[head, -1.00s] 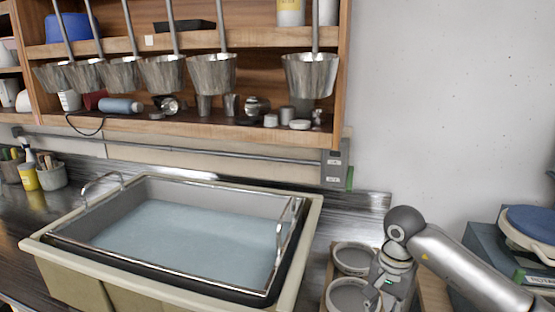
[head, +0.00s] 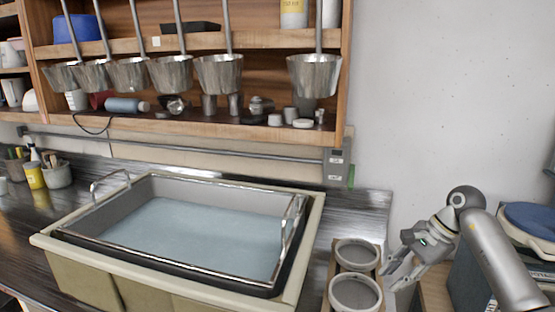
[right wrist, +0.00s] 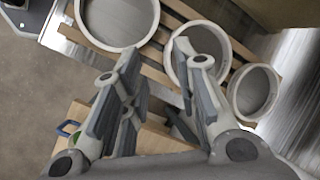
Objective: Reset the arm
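My right gripper (head: 401,274) is open and empty in the head view, to the right of two round grey sieves, a far one (head: 357,254) and a near one (head: 354,292). Its arm comes in from the right edge. In the right wrist view the two fingers of my right gripper (right wrist: 156,75) stand wide apart with nothing between them. Beyond them are three round pale-rimmed sieves on wooden slats, a large one (right wrist: 118,18) and two smaller ones (right wrist: 207,58) and (right wrist: 252,92). My left gripper is in neither view.
A large basin (head: 300,262) of pale blue liquid with a wire-handled frame fills the counter's middle. Several metal buckets (head: 314,76) hang from the wooden shelf above. A scale with a blue top (head: 530,218) stands at the right. Jars (head: 57,175) stand at the far left.

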